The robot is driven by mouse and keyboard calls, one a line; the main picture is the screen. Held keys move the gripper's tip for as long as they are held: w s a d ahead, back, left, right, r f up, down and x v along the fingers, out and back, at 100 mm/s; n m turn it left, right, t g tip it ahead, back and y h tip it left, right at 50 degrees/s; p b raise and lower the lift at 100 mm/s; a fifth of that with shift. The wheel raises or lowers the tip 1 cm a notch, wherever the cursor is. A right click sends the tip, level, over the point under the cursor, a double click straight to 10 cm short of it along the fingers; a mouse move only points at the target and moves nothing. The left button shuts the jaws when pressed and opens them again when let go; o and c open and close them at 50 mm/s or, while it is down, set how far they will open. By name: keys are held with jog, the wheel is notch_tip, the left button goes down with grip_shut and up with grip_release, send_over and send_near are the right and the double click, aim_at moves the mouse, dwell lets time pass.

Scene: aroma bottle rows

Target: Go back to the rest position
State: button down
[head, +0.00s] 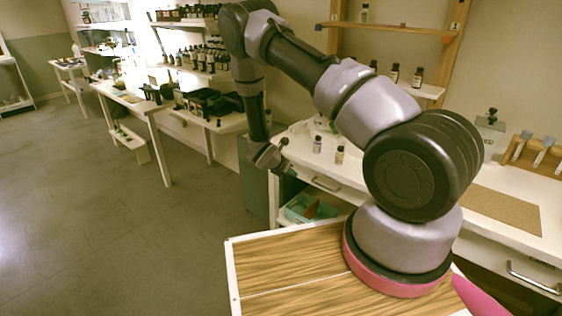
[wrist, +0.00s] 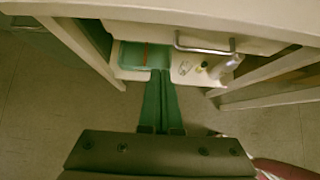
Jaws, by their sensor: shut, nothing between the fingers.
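My gripper (head: 288,172) hangs at the end of my folded arm, beside the front of the white counter (head: 360,178) in the head view. In the wrist view my gripper (wrist: 160,73) has its two dark green fingers together with nothing between them. The fingertips point toward an area below the counter's front, where a teal bin (wrist: 130,55) sits. The bin also shows in the head view (head: 298,206), with a reddish-brown item in it.
Two small bottles, one (head: 317,144) and another (head: 339,155), stand on the counter near its edge. A drawer handle (wrist: 203,48) sticks out close by. Small items (wrist: 205,67) lie right of the bin. Shelves of bottles line the back wall. Open floor (head: 110,220) is at left.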

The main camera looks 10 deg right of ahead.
jog(key=s+d+r+m+g+y, duration=0.15)
jog(key=r+m, duration=0.35)
jog(key=r, duration=0.6)
jog(key=s+d+r+m, duration=0.25)
jog(key=r+m, duration=0.35)
jog(key=r, duration=0.5)
jog(key=s+d+r+m+g, duration=0.1)
jog(key=s+r+m, duration=0.3)
jog(key=r, duration=0.7)
jog(key=s+a+r+m+t+y, duration=0.2)
jog(key=s+a+r+m+y, duration=0.1)
jog(key=s+r+m, duration=0.4)
jog(key=s+a+r+m+t+y, duration=0.2)
jog(key=s+a+r+m+y, duration=0.2)
jog(key=s+r+m, duration=0.3)
jog(key=s+r, duration=0.5)
jog(key=s, duration=0.4)
jog(key=shift+s+a+r+y, duration=0.15)
jog(key=shift+s+r+y, duration=0.05)
jog(key=shift+r+y, duration=0.15)
jog(key=shift+t, duration=0.25)
